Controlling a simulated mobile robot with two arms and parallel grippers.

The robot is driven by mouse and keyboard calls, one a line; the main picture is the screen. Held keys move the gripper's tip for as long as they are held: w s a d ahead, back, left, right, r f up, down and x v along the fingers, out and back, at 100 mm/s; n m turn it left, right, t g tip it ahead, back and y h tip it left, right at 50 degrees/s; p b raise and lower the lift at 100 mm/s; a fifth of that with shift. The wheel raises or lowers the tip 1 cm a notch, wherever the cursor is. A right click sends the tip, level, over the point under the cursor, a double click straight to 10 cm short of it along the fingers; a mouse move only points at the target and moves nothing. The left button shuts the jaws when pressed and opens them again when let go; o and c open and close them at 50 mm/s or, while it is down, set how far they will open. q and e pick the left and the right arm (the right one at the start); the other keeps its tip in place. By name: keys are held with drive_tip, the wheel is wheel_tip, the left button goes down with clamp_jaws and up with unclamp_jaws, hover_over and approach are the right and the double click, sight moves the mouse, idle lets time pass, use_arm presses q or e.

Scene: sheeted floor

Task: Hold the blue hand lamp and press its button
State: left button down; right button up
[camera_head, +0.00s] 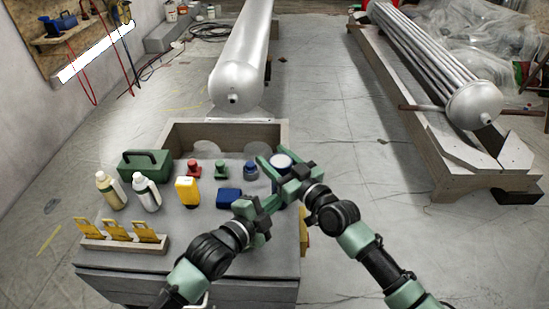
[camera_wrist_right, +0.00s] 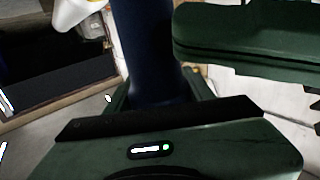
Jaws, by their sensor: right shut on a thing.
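The blue hand lamp (camera_head: 281,160) is at the right rear of the workbench, its round pale end showing in the head view. My right gripper (camera_head: 274,171) is shut on it. In the right wrist view its dark blue body (camera_wrist_right: 152,50) stands between the green fingers. The button cannot be made out. My left gripper (camera_head: 255,210) is in front and to the left of the right gripper, over the bench top, apart from the lamp. Its finger gap is not clear.
The workbench (camera_head: 190,225) holds a green case (camera_head: 144,166), white bottles (camera_head: 147,193), a yellow item (camera_head: 187,192), a blue item (camera_head: 228,198) beside my left gripper, and small red (camera_head: 194,168) and green (camera_head: 221,169) pieces. Yellow tags (camera_head: 117,230) stand at front left.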

use_arm(q)
drive_tip(key=shift+w, duration=0.25)
idle(0.4)
drive_tip(key=shift+s, duration=0.5)
use_arm(e)
drive_tip(key=o, duration=1.6)
use_arm(q)
drive_tip(key=s, duration=0.6)
